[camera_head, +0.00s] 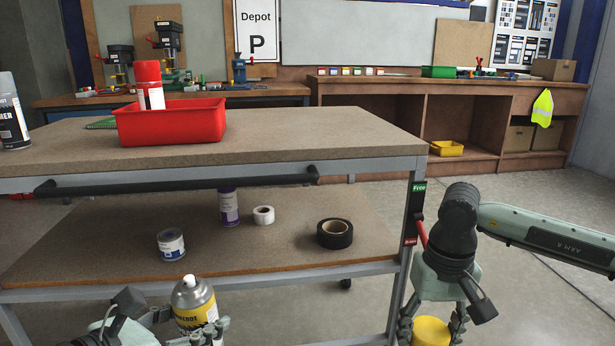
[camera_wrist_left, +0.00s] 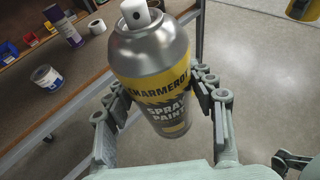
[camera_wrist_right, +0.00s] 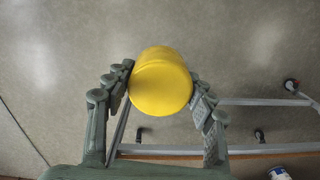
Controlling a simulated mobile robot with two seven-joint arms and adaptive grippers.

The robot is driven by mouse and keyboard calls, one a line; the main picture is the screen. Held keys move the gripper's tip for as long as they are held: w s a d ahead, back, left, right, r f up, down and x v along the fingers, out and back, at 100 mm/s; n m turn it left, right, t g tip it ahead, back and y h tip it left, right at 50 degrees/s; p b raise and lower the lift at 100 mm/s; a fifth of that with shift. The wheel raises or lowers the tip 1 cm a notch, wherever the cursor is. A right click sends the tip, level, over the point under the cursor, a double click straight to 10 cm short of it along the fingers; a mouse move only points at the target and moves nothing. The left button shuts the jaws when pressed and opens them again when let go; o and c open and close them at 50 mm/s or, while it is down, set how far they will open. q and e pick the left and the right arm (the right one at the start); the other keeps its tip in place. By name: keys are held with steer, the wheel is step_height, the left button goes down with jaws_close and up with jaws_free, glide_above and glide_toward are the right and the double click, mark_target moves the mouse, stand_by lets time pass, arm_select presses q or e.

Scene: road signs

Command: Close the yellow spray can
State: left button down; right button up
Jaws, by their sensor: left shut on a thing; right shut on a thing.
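The yellow spray can (camera_head: 195,303) has a silver top with a bare white nozzle and a yellow and black label. My left gripper (camera_head: 196,325) is shut around its body and holds it upright in front of the cart; the left wrist view shows the can (camera_wrist_left: 152,75) between the fingers (camera_wrist_left: 160,90). The yellow cap (camera_head: 431,332) is in my right gripper (camera_head: 432,325), low at the right of the head view. The right wrist view shows the cap (camera_wrist_right: 160,82) between the fingertips (camera_wrist_right: 160,88). Can and cap are well apart. The cap's underside is hidden.
A cart with a wooden top (camera_head: 290,135) stands in front of me, carrying a red bin (camera_head: 172,125) with a red-capped can (camera_head: 149,85). Its lower shelf holds a paint tin (camera_head: 171,245), a purple can (camera_head: 228,207) and black tape (camera_head: 334,234). Open floor lies to the right.

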arm_select(q)
steer(key=s+d+f+m+g+h, duration=0.2)
steer(key=d+m+g+h, duration=0.4)
steer(key=d, duration=0.7)
steer(key=shift+d+m+g, duration=0.3)
steer(key=shift+m+g, duration=0.2)
steer(key=shift+m, duration=0.5)
arm_select(e)
steer(key=s+a+r+m, duration=0.1)
steer(key=a+r+m, duration=0.1)
steer(key=a+r, duration=0.6)
steer(key=s+a+r+m, duration=0.1)
steer(key=a+r+m, duration=0.2)
steer(key=a+r, duration=0.5)
steer(key=a, duration=0.7)
steer(key=shift+r, duration=0.35)
steer(key=shift+f, duration=0.15)
steer(key=shift+f, duration=1.85)
